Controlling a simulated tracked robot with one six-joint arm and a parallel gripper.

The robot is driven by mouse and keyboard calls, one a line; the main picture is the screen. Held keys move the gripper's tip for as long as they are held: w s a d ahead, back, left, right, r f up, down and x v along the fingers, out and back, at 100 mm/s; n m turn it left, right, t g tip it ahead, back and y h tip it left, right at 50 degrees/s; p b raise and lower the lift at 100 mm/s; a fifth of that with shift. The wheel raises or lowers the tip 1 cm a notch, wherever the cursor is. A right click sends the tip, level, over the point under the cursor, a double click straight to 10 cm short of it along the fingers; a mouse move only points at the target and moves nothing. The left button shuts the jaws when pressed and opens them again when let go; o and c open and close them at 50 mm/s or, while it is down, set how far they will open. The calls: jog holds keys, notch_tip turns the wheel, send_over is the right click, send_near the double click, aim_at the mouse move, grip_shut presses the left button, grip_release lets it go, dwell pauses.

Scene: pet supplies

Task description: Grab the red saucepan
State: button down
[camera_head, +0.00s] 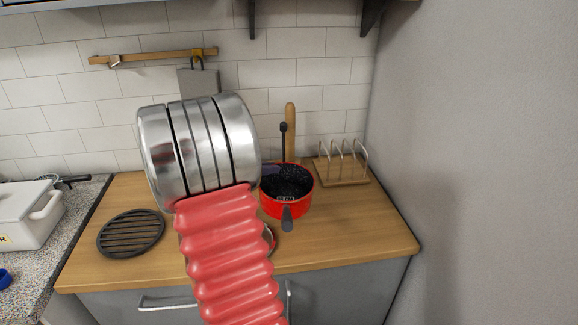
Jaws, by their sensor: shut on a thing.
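The red saucepan (272,200) is upright on the right part of the wooden worktop, with a dark speckled inside.
A wooden rack with wire loops (343,174) stands right of the pan, near the grey wall (480,170). A black round trivet (131,233) lies at left. A white lidded container (28,222) stands on the speckled counter.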

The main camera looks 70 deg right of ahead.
jog(key=w+a, duration=0.1)
jog(key=w, duration=0.2)
jog(key=w+a, duration=0.1)
jog(key=shift+w+a, duration=0.35)
jog(key=shift+w, duration=0.05)
jog(key=shift+r, duration=0.1)
